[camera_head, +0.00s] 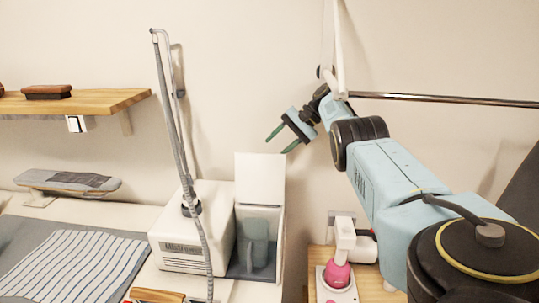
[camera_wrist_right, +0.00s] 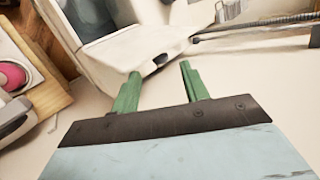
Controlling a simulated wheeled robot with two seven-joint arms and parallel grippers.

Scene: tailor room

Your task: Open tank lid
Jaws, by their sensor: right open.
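The white garment steamer (camera_head: 195,215) stands on the table, with its water tank (camera_head: 258,245) on its right side. The tank's white lid (camera_head: 260,178) shows as a flat panel that looks raised upright above the tank front; a seam runs along its lower edge. My right gripper (camera_head: 277,145) is open and empty, just above and right of the lid's top edge, apart from it. In the right wrist view its two green fingers (camera_wrist_right: 158,80) are spread with nothing between them. A white housing (camera_wrist_right: 130,50) with a dark hole lies beyond them. My left gripper is not in view.
A grey hose (camera_head: 176,120) and pole rise left of the tank. A metal rod (camera_head: 450,99) runs along the wall behind my right arm. A wooden shelf (camera_head: 85,102) is at left.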

